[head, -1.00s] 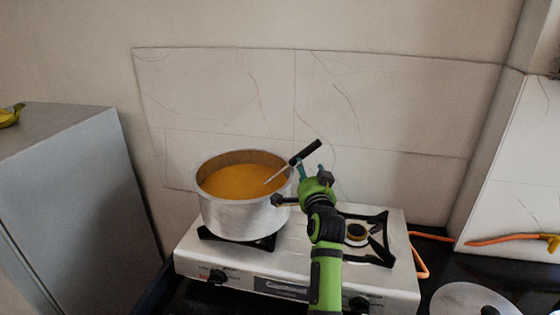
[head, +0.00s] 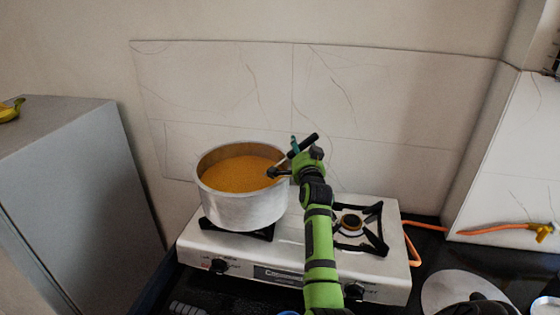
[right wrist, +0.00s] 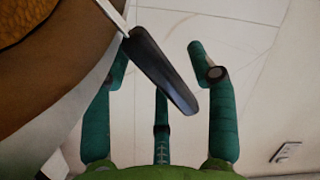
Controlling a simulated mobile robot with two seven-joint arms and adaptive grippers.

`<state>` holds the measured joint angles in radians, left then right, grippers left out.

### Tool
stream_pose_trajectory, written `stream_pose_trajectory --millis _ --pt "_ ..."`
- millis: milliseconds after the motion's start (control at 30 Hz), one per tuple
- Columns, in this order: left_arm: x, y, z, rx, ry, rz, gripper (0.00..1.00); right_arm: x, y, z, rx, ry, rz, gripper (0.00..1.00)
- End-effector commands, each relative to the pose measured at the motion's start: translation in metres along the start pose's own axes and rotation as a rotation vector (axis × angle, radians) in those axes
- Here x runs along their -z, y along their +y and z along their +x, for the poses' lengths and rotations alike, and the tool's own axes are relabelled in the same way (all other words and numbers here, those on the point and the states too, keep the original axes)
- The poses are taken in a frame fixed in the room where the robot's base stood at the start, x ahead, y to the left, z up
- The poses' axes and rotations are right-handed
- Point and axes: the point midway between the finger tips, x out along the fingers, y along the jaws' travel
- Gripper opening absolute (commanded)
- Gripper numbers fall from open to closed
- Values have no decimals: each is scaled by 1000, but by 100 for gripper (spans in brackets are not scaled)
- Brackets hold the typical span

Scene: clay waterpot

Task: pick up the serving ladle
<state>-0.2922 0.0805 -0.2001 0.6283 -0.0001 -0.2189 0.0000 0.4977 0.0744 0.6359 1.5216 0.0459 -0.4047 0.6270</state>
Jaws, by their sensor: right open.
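The serving ladle stands tilted in a metal pot (head: 243,208) of orange-brown liquid. Its black handle (head: 309,140) sticks out past the pot's right rim, and its bowl is hidden in the liquid. My right gripper (head: 288,158) is open at the handle, beside the pot's right rim. In the right wrist view, the black handle (right wrist: 160,72) slants across the space between the open teal fingers of the right gripper (right wrist: 158,62) and overlaps the left finger. I cannot tell whether they touch. My left gripper is not in view.
The pot sits on the left burner of a white gas stove (head: 290,262); the right burner (head: 352,223) is bare. A tiled wall stands close behind. An orange hose (head: 490,231) runs right. A grey cabinet (head: 85,200) is at left, and a round lid (head: 450,290) lies at lower right.

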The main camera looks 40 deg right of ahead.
Motion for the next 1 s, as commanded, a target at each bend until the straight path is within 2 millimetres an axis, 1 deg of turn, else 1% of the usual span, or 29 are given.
stream_pose_trajectory --millis 67,100,167,200,233,533,633,767,1000 --pt "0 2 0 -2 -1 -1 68 0 0 0 0 0 0 58" --pt "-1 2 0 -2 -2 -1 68 0 0 0 0 0 0 42" --pt "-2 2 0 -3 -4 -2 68 0 0 0 0 0 0 18" --pt "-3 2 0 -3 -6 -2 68 0 0 0 0 0 0 2" --pt "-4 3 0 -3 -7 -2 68 0 0 0 0 0 0 0" --pt "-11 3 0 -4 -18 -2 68 1 0 0 1 1 0 0" --pt "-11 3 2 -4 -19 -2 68 4 -5 0 3 3 0 0" --pt "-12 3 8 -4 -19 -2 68 16 -20 0 5 6 1 0" --pt "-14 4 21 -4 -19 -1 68 46 -58 0 6 6 2 0"
